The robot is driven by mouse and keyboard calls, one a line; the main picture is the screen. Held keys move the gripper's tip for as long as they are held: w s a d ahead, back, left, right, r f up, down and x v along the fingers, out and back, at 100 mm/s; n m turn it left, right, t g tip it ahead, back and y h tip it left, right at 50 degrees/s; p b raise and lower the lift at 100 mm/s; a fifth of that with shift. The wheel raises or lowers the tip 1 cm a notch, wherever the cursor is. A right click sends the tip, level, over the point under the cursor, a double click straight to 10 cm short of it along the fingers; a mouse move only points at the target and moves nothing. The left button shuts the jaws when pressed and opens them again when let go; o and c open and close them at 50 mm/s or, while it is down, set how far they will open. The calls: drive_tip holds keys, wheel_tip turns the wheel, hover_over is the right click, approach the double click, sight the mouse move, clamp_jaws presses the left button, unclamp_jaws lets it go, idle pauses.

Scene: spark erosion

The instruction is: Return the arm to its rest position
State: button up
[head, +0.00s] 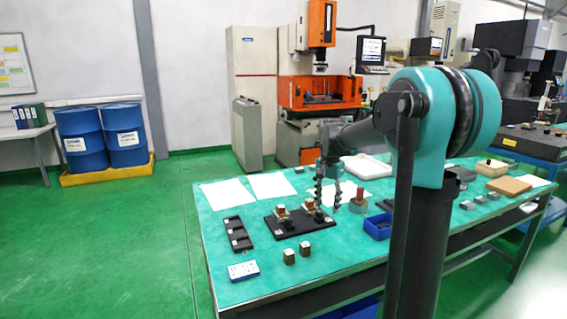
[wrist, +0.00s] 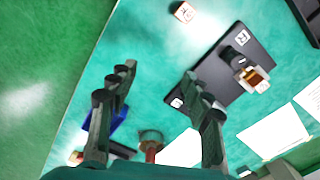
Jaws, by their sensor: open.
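My gripper (head: 328,198) hangs over the green-topped table (head: 215,262) in the head view, its dark fingers pointing down. In the wrist view my gripper (wrist: 155,85) shows its two fingers spread apart with only table surface between the tips. It holds nothing. A black plate (head: 283,232) with copper-topped pieces lies close by, left of the fingers in the head view. The plate also shows in the wrist view (wrist: 222,78), right of the fingers. My teal and dark arm hides part of the table's right half.
A black slotted tray (head: 236,234), two small blocks (head: 297,253) and a blue-edged card (head: 243,271) lie at the left and front. A blue bin (head: 376,228) and a red-topped piece (head: 358,199) stand right of my gripper. White sheets (head: 228,194) lie behind. Open floor is left.

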drive_tip(key=s+d+f+n+t, duration=0.1)
drive_tip(key=s+f+n, duration=0.2)
drive_tip(key=s+f, duration=0.2)
drive_tip(key=s+d+f+n+t, duration=0.1)
drive_tip(key=s+f, duration=0.5)
drive_tip(key=s, duration=0.6)
drive_tip(key=s+d+f+n+t, duration=0.2)
drive_tip(key=s+f+n, duration=0.2)
drive_tip(key=s, duration=0.4)
drive_tip(key=shift+s+f+n, duration=0.25)
drive_tip(key=shift+f+n, duration=0.05)
drive_tip(key=shift+f, duration=0.6)
drive_tip(key=shift+d, duration=0.1)
